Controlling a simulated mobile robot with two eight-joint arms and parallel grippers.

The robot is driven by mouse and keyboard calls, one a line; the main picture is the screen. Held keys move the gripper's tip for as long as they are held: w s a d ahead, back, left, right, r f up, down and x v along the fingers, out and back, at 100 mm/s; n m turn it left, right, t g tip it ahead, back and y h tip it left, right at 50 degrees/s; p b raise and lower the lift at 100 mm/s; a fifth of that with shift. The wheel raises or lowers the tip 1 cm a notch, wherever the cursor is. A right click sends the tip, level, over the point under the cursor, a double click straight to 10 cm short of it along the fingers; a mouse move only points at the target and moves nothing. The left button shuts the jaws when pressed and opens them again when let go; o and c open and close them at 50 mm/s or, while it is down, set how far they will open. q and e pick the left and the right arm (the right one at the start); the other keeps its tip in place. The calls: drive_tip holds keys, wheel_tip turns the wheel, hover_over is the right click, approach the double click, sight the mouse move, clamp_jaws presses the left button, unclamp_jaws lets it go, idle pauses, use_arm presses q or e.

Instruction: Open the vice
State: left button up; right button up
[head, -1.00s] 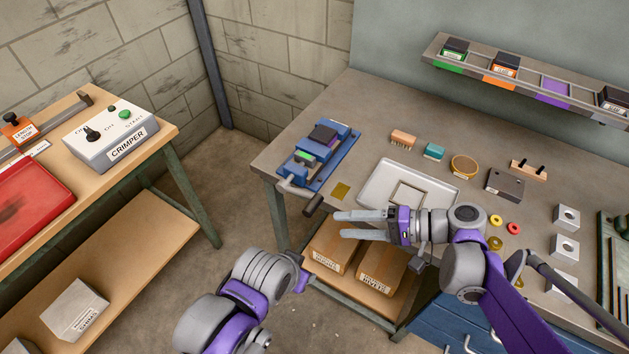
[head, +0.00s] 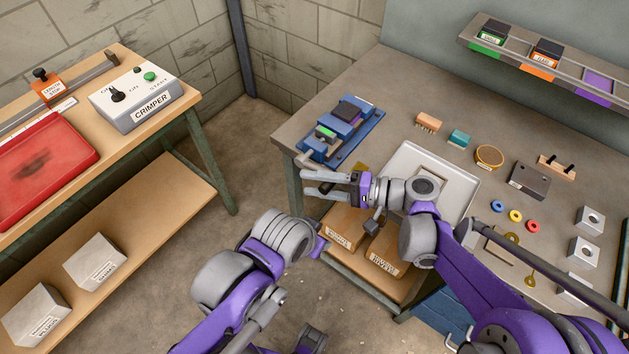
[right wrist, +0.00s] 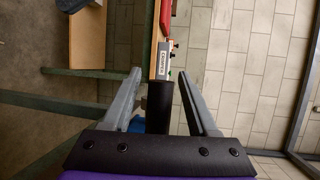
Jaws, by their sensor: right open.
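The blue vice (head: 365,123) sits at the left end of the grey workbench, with a dark block and a small green part on it. Its grey screw handle reaches toward the bench's front left corner and ends in a black grip (head: 327,187). My right gripper (head: 306,181) is open at this grip, one finger on each side of it. In the right wrist view the black grip (right wrist: 159,103) stands between the two spread fingers, with gaps on both sides. My left arm shows low in the head view, but its gripper fingers do not show.
A white tray (head: 408,157) and several small parts lie right of the vice. A wall rack (head: 515,57) hangs behind. Boxes (head: 342,228) stand on the shelf below. A crimper (head: 136,98) and red tray (head: 45,165) are on the left table, across open floor.

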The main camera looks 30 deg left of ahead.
drive_tip(key=shift+a, duration=0.1)
clamp_jaws()
idle(0.3)
idle(1.1)
